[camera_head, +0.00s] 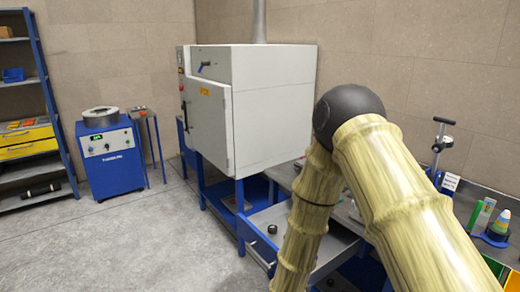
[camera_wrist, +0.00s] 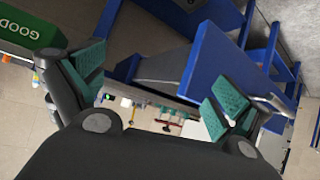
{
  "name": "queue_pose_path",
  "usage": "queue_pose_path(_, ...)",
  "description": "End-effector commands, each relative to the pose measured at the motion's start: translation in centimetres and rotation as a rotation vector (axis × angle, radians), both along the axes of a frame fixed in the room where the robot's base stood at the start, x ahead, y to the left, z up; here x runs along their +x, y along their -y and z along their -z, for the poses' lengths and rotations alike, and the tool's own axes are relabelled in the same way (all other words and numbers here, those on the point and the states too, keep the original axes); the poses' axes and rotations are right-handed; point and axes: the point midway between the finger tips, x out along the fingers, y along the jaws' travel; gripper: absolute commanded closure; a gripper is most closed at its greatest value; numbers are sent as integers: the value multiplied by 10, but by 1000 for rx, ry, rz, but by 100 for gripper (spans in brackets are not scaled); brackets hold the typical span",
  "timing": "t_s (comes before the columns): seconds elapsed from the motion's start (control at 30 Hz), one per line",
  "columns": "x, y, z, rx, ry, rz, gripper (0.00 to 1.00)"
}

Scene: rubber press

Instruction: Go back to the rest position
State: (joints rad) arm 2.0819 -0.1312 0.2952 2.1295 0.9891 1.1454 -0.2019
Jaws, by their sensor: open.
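My gripper (camera_wrist: 150,92) shows in the wrist view with its two green-padded fingers spread wide apart. Nothing is between them. In the head view my yellowish arm rises at the right, bends at a dark joint and reaches down in front of the workbench; the gripper itself is outside that view. The wrist view is tilted, with blue bench framing and an open drawer (camera_wrist: 165,68) beyond the fingers. The open drawer also shows in the head view (camera_head: 262,222), with a small dark round item (camera_head: 272,229) in it.
A white oven-like cabinet (camera_head: 270,105) stands on a blue frame. A blue machine (camera_head: 110,165) and a shelf (camera_head: 28,190) stand at the left. A bench (camera_head: 462,195) with tools is at the right. A green bin (camera_wrist: 28,22) marked GOOD is near the left finger. Floor at left is clear.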

Motion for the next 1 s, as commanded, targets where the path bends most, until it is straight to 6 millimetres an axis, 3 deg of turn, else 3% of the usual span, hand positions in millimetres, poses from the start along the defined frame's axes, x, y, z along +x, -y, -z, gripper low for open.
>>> queue_pose_path(0.03,-17,9,23,16,-53,-38,0)
queue_pose_path(0.2,-81,27,88,95,-239,-183,0)
queue_pose_path(0.27,-109,32,108,127,-311,-230,0)
queue_pose_path(0.4,-184,44,147,208,-492,-326,0)
queue_pose_path(0.6,-293,57,175,325,-736,-431,0)
queue_pose_path(0.7,-331,60,178,368,-819,-462,0)
queue_pose_path(0.83,-358,63,178,396,-878,-483,0)
queue_pose_path(1.0,-364,63,178,404,-891,-490,0)
